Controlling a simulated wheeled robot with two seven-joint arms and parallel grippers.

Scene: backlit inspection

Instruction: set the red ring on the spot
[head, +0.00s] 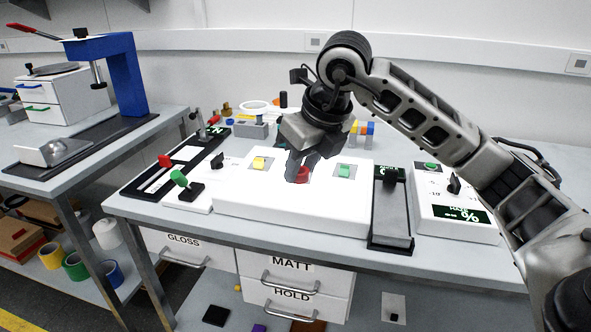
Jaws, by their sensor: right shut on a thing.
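My right gripper (302,172) is over the middle of the bright white light panel (270,208) on the bench, pointing down. It is shut on the small red ring (303,177), which shows low between the fingertips and is partly hidden by them. The ring is at or just above the panel surface; I cannot tell whether it touches. A grey patch shows around the fingers there, perhaps the spot or a shadow; the gripper covers much of it. My left gripper is out of view.
On the panel, a yellow piece (259,163) sits left of the gripper and a green piece (344,171) right of it, each on a grey square. A grey device (391,215) and white meter box (455,212) stand right.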

